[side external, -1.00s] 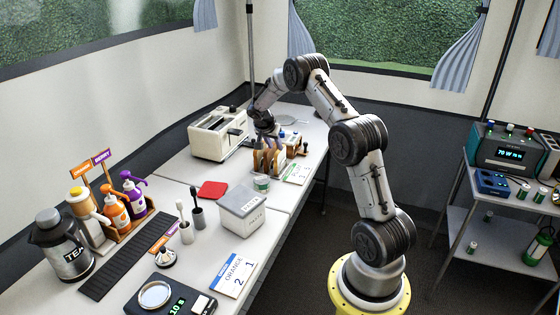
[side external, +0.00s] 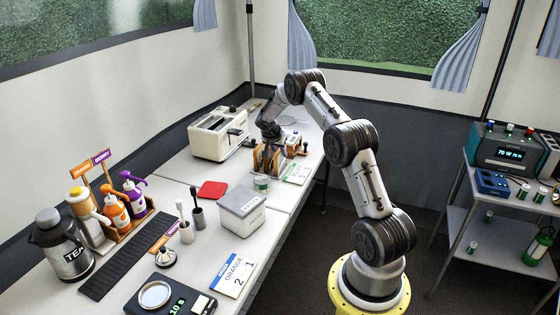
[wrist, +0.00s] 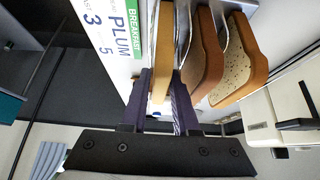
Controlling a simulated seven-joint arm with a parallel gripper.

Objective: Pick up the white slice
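In the wrist view three bread slices stand on edge side by side. The leftmost is a pale tan-crusted slice (wrist: 166,45), seen nearly edge-on, so its face colour is hidden. Beside it are a brown slice (wrist: 204,60) and a speckled pale slice with brown crust (wrist: 236,62). My gripper (wrist: 161,78) is pointed at the leftmost slice, with one dark finger on each side of it. The fingers look apart, with a small gap to the left of the slice. In the side view my gripper (side external: 270,143) is down over the slices (side external: 268,160), partly hiding them.
A cream toaster (side external: 220,134) stands left of the slices and also shows in the wrist view (wrist: 285,110). A printed card (side external: 296,173) and a small can (side external: 262,183) are in front. A red square (side external: 212,189) and a white box (side external: 241,212) lie nearer.

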